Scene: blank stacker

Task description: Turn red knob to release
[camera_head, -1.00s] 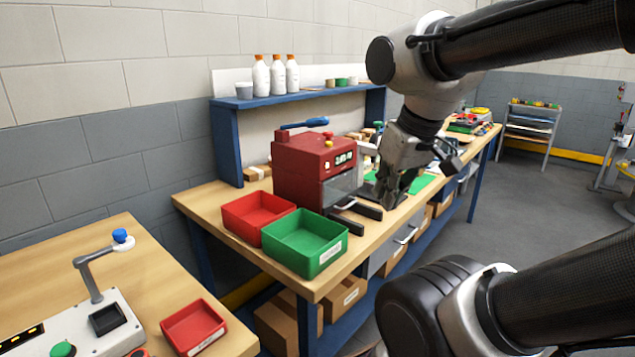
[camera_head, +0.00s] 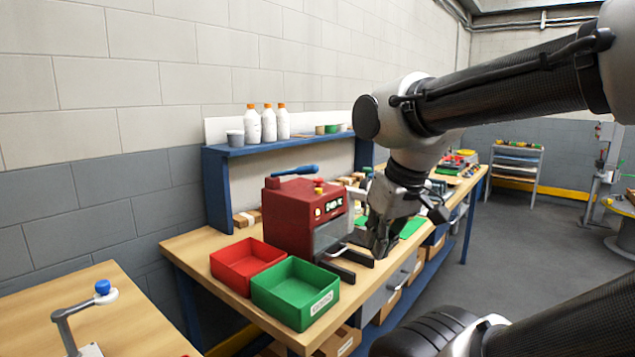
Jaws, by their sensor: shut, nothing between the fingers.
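A dark red machine (camera_head: 291,216) stands on the wooden workbench. A small red knob (camera_head: 319,182) with a yellow base sits on its top near the front edge. A blue lever (camera_head: 296,171) lies across the top behind it. My gripper (camera_head: 380,248) points down to the right of the machine's front, lower than the knob and apart from it. Its dark fingers are together with nothing seen between them. It hides part of the bench and the machine's right-hand side.
A red bin (camera_head: 222,262) and a green bin (camera_head: 265,292) stand left of the machine. A blue shelf (camera_head: 290,144) with white bottles (camera_head: 269,125) is behind. A crank with a blue ball (camera_head: 102,287) rises from the near left table. Open floor lies to the right.

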